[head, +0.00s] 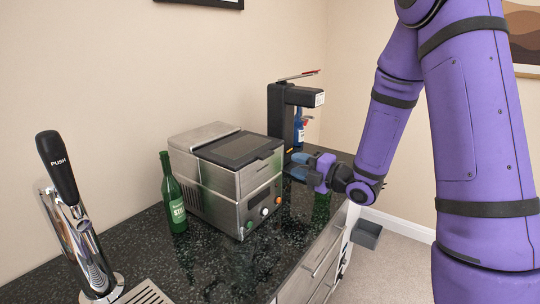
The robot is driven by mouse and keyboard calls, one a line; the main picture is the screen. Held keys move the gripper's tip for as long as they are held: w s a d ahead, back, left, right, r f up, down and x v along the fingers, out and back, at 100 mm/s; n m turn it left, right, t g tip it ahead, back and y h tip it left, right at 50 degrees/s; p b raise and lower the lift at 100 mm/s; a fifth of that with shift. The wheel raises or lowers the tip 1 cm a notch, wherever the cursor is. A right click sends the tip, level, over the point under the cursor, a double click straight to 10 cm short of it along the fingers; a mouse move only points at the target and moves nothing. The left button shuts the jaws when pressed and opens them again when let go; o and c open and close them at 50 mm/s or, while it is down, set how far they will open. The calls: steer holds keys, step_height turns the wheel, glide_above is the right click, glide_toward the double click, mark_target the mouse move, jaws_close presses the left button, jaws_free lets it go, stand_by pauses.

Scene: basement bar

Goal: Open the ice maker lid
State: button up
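The ice maker (225,178) is a boxy silver appliance on the dark counter. Its lid (240,149), a dark panel in a silver frame on the top, looks shut and lies flat. Knobs and a small display are on its front face. My gripper (293,166) is to the right of the ice maker, low above the counter and in front of the black machine. Its two blue fingers appear apart with nothing between them, and it does not touch the lid.
A green bottle (173,195) stands close to the ice maker's left side. A black dispenser (285,118) stands behind my gripper, with a blue bottle (299,128) beside it. A chrome tap (80,230) is at the front left. The speckled counter (205,268) is bare in front.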

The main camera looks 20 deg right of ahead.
mark_target(269, 156)
steer(key=x, duration=1)
jaws_close()
